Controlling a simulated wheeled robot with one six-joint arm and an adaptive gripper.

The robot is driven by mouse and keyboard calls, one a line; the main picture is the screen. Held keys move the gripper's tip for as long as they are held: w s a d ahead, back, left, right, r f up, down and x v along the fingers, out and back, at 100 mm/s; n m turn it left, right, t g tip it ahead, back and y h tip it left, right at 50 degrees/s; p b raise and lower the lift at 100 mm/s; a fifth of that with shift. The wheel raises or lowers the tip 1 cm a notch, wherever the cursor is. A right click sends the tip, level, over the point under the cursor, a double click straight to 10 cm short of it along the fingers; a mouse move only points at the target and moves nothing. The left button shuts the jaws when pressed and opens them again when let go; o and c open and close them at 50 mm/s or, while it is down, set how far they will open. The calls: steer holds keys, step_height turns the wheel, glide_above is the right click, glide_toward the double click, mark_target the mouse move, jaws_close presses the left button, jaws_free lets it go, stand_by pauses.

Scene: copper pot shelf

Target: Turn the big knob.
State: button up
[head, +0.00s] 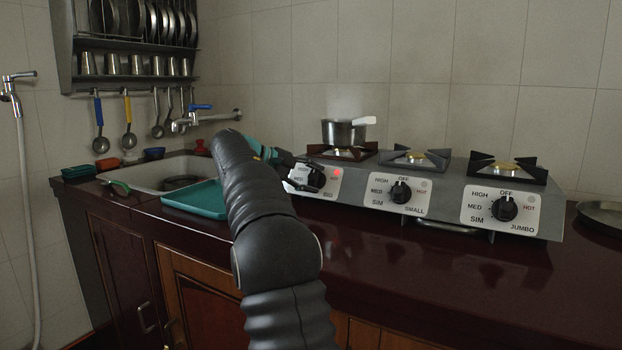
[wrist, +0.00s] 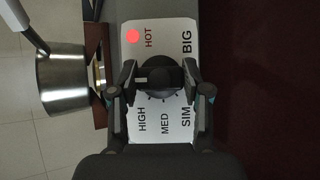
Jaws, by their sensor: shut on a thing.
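The big knob (head: 316,178) is black and sits on the leftmost white panel, marked BIG, on the stove front. It also shows in the wrist view (wrist: 159,77), between the two fingers. My gripper (wrist: 159,74) is shut on it, one finger on each side. In the head view my arm hides part of the panel's left side. A red light (wrist: 132,36) glows beside the word HOT. HIGH, MED and SIM are readable; the OFF mark is hidden.
A steel pot (head: 343,132) with a pale handle stands on the burner behind this panel. The small knob (head: 400,192) and jumbo knob (head: 504,208) are to the right. A teal tray (head: 197,199) lies left of my arm, by the sink. The counter before the stove is clear.

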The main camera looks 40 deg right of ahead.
stand_by(0.4)
steer(key=o, duration=1.2)
steer(key=shift+d, duration=0.1)
steer(key=shift+c, duration=0.2)
steer(key=v, duration=1.2)
